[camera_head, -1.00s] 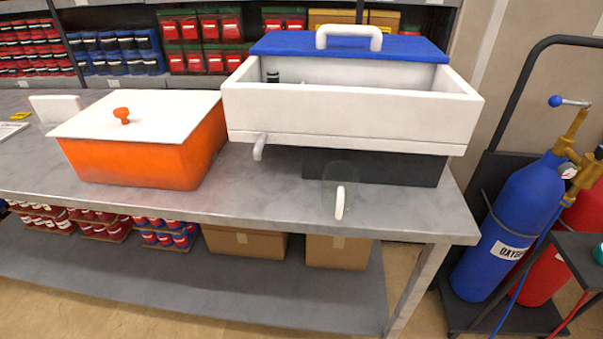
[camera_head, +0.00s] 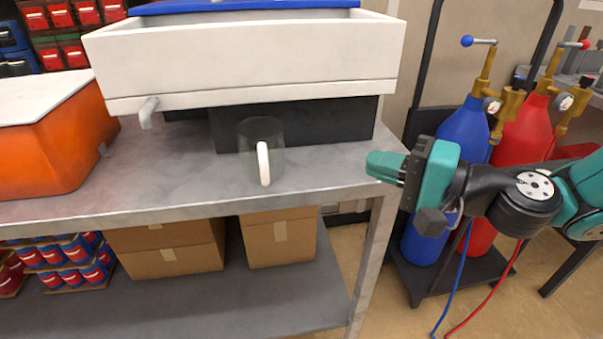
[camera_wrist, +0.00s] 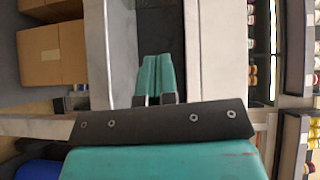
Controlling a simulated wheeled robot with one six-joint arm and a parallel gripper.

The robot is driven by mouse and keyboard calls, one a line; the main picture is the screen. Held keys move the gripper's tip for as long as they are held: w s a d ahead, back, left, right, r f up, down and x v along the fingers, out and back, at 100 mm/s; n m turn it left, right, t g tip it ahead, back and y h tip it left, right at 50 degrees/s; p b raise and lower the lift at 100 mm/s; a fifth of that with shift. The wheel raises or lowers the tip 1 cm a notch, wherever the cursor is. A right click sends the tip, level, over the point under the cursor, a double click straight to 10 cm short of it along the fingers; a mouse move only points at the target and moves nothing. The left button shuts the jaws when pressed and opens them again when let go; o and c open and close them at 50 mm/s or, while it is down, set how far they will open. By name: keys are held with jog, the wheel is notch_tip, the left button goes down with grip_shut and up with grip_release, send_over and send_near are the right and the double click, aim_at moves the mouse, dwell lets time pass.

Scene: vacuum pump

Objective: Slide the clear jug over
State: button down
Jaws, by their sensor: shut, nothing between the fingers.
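The clear jug (camera_head: 250,160) stands upright on the grey metal table (camera_head: 185,190), near its front right part. Its white handle (camera_head: 264,163) faces the front. The jug is in front of the dark base under the white tank. My gripper (camera_head: 372,167) is shut and empty at the table's right end, to the right of the jug and apart from it. In the wrist view my gripper (camera_wrist: 157,62) shows its teal fingers together, pointing over the table. I cannot make out the jug in the wrist view.
A white tank (camera_head: 245,65) on a dark base (camera_head: 310,125) overhangs behind the jug, with a spout (camera_head: 148,112) at its left. An orange box (camera_head: 50,145) stands at the left. Blue (camera_head: 463,140) and red (camera_head: 520,125) cylinders stand right of the table. The tabletop left of the jug is clear.

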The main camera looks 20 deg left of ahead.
aim_at(263, 157)
jog(key=shift+m+t, duration=0.5)
jog(key=shift+m, duration=0.1)
jog(key=p+x, duration=0.1)
jog(key=x, duration=0.2)
jog(key=p+x, duration=0.2)
jog(key=x, duration=0.1)
jog(key=w+p+x, duration=0.1)
jog(key=x, duration=0.2)
jog(key=shift+w+a+f+p, duration=0.1)
jog(key=shift+w+f+p, duration=0.1)
jog(key=shift+p, duration=0.1)
jog(key=a, duration=0.1)
jog(key=s+a, duration=0.1)
jog(key=a+p, duration=0.1)
jog(key=shift+s+a+f, duration=0.1)
jog(key=shift+s+a, duration=0.05)
jog(key=shift+s, duration=0.1)
jog(key=shift+s+a, duration=0.2)
jog(key=shift+a, duration=0.2)
